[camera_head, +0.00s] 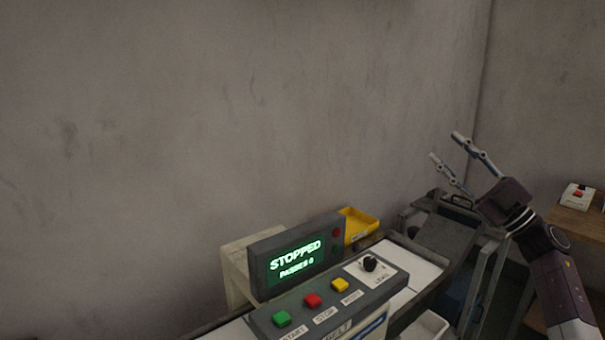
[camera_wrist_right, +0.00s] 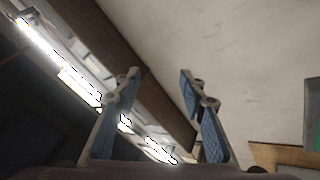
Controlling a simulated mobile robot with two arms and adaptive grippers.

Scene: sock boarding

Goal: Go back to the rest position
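My right gripper (camera_head: 447,147) is raised in the air at the right of the head view, above the machine and apart from it. Its two fingers are spread, with nothing between them. In the right wrist view the right gripper (camera_wrist_right: 158,78) also shows its blue-padded fingers apart and empty. My left gripper is not in the head view.
A control panel (camera_head: 380,292) has green, red and yellow buttons and a knob. Its display (camera_head: 296,258) reads STOPPED. A yellow bin (camera_head: 358,224) stands behind it. A wooden table (camera_head: 573,218) at the right holds a small white box with a red button (camera_head: 577,196). A bare wall is behind.

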